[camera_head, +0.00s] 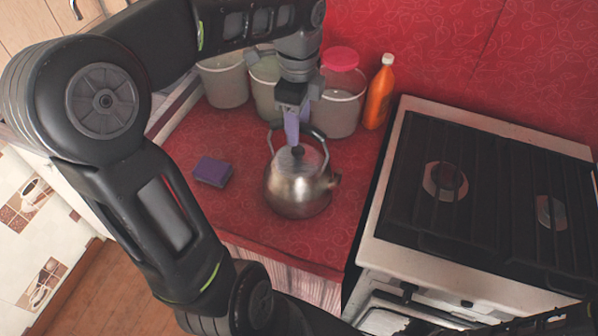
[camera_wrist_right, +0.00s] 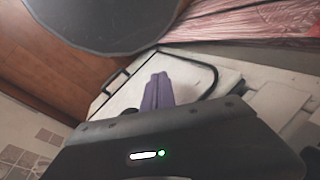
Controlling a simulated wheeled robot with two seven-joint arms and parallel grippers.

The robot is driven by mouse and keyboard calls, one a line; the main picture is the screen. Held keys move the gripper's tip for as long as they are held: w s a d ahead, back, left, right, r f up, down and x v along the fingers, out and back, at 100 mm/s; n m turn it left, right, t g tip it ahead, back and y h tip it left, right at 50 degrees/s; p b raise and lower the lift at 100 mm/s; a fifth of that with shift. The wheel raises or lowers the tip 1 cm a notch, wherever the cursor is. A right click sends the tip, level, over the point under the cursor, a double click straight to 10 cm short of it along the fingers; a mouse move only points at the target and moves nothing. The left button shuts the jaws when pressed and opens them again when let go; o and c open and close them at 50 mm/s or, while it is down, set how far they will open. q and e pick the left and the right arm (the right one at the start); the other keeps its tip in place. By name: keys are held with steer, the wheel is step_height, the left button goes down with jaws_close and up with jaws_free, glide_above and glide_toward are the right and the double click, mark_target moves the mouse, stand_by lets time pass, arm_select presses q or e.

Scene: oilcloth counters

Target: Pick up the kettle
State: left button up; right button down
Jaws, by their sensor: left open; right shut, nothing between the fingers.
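The kettle (camera_head: 296,192) is rounded brushed metal with a dark knob, a spout to the right and an arched dark handle. It stands upright on the red counter. My left gripper (camera_head: 291,138) points down over the kettle. Its purple fingers are open and overlap the handle in the picture; I cannot tell if they touch it. The fingers hide part of the handle. My right gripper (camera_wrist_right: 158,86) shows in the right wrist view, its purple fingers shut together and empty, away from the kettle.
A purple sponge (camera_head: 212,171) lies left of the kettle. Behind stand several pale canisters, one with a pink lid (camera_head: 340,58), and an orange bottle (camera_head: 379,92). A stove (camera_head: 480,200) is to the right. The red counter (camera_head: 240,215) is clear in front of the sponge.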

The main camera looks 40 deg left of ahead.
mark_target(299, 150)
arm_select(q)
step_height(299, 150, down, 5)
steer(key=shift+w+r+p, duration=0.1)
steer(key=shift+r+p, duration=0.05)
steer(key=shift+p, duration=0.15)
steer(key=shift+c, duration=0.4)
jaws_close()
stand_by(0.3)
steer(key=shift+r, duration=0.1)
stand_by(0.8)
